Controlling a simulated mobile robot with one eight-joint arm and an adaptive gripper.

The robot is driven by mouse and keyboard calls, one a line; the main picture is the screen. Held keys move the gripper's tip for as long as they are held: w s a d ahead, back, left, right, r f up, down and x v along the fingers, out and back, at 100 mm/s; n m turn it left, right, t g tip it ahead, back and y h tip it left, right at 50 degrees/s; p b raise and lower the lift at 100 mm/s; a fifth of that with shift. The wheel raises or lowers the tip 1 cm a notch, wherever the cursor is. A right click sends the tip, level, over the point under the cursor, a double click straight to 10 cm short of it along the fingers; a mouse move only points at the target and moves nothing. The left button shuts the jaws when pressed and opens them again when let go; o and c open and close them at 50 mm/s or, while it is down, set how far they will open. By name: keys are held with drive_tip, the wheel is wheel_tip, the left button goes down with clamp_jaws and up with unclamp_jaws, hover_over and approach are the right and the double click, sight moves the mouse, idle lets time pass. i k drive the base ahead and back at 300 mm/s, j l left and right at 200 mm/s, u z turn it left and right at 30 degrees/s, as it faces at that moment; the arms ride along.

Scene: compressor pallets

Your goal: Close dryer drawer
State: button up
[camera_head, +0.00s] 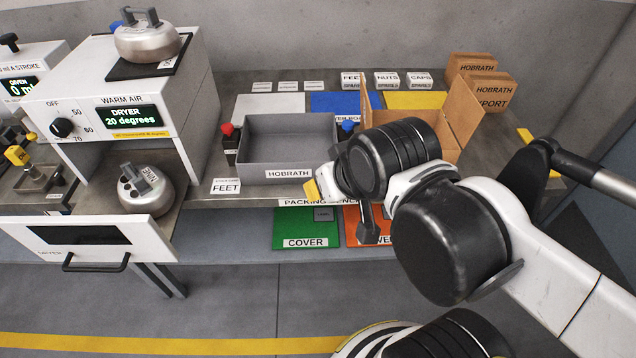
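The dryer (195,115) is a white cabinet at the left, with a knob and a display reading "DRYER 20 degrees". Its drawer (150,240) is pulled out toward me. The drawer's white front has a dark window and a black bar handle (95,264). A metal compressor (147,192) sits in the open drawer. My gripper (368,222) is right of the drawer, apart from it, in front of the packing bench. My wrist hides most of it, so its opening does not show.
A grey HOBRATH tray (290,178) and an open cardboard box (463,110) stand on the bench. Another compressor (147,38) sits on top of the dryer. The floor before the drawer looks clear.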

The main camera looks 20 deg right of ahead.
sight(98, 228)
drive_tip(key=u, duration=1.45)
